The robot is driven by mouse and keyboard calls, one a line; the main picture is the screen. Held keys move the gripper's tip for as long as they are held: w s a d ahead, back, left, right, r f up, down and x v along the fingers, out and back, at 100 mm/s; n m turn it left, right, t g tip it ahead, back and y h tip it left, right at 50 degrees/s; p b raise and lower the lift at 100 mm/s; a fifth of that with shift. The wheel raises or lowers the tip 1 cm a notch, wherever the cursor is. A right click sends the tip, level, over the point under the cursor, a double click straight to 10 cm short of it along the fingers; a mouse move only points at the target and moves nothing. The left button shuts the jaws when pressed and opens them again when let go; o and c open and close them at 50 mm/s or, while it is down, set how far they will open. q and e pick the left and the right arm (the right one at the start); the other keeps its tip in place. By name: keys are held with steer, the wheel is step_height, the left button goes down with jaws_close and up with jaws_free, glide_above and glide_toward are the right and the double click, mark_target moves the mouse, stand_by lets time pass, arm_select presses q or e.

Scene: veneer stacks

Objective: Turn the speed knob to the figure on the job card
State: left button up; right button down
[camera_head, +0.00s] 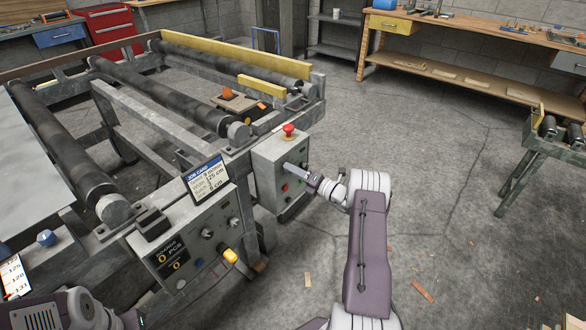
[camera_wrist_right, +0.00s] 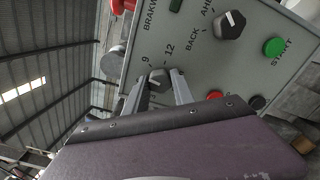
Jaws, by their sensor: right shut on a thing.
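My right gripper (camera_head: 292,168) reaches the grey control box (camera_head: 266,165) from the right. In the right wrist view its fingers (camera_wrist_right: 160,88) are shut on a dark knob (camera_wrist_right: 158,77) on the box's face. The figures 9 and 12 are printed beside this knob. Its pointer setting is hard to make out between the fingers. The job card (camera_head: 206,180), white with a blue heading, stands on the nearer panel; its small lines are not surely legible. Part of my left arm shows at the bottom left, but its gripper is out of view.
A red mushroom button (camera_head: 289,129) tops the box. In the wrist view, a selector marked BACK (camera_wrist_right: 231,25) and a green START button (camera_wrist_right: 274,46) are near the held knob. The nearer panel (camera_head: 190,240) has a yellow knob (camera_head: 230,256). Floor right of my arm is mostly clear.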

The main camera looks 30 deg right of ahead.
steer(key=shift+m+p, duration=0.5)
steer(key=shift+m, duration=1.7)
steer(key=c, duration=1.1)
jaws_free()
steer(key=shift+o, duration=0.2)
steer(key=p+v, duration=0.2)
steer(key=v, duration=0.7)
